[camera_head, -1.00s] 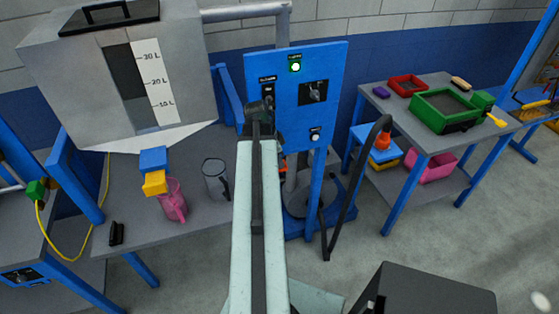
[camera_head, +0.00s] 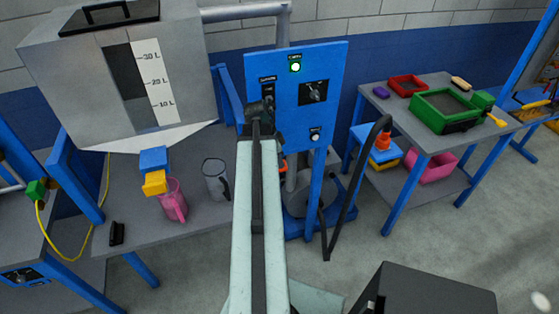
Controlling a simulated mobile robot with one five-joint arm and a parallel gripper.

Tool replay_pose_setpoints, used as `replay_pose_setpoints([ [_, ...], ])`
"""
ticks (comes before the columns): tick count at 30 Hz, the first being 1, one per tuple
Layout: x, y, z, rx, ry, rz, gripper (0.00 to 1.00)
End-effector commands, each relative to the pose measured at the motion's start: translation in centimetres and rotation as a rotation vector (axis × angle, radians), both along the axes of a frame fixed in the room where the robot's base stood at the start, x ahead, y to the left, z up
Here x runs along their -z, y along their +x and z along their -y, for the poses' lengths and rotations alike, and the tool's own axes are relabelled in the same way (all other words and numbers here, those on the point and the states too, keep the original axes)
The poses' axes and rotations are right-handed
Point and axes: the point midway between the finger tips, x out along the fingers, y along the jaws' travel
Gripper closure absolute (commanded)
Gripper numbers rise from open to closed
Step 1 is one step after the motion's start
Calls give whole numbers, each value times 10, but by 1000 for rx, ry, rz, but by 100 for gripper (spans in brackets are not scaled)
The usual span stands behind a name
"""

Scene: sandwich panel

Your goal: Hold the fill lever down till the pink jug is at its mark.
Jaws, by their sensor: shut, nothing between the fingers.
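The pink jug (camera_head: 173,203) stands upright on the grey table, under a blue valve block (camera_head: 153,160) with a yellow part (camera_head: 155,183). The yellow part looks like the fill lever, but I cannot be sure. The jug's mark and its fill level are too small to make out. My gripper (camera_head: 262,104) is shut and empty. It is in front of the blue control panel, near a black switch, to the right of the jug and apart from it. My arm hides the panel's lower left part.
A grey jug (camera_head: 215,180) stands right of the pink one. A black object (camera_head: 117,233) lies at the table's front edge. The grey tank (camera_head: 60,75) with a litre scale rises behind. A blue panel (camera_head: 313,95) has a lit green lamp (camera_head: 295,66). A side table (camera_head: 455,145) holds trays.

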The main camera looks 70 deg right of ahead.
Motion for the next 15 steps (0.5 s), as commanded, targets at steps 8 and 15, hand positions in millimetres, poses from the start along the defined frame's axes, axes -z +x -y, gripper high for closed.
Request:
replay_pose_setpoints([
  [8, -4, 0, 0, 0, 1, 1, 100],
  [15, -17, 0, 0, 0, 0, 0, 100],
])
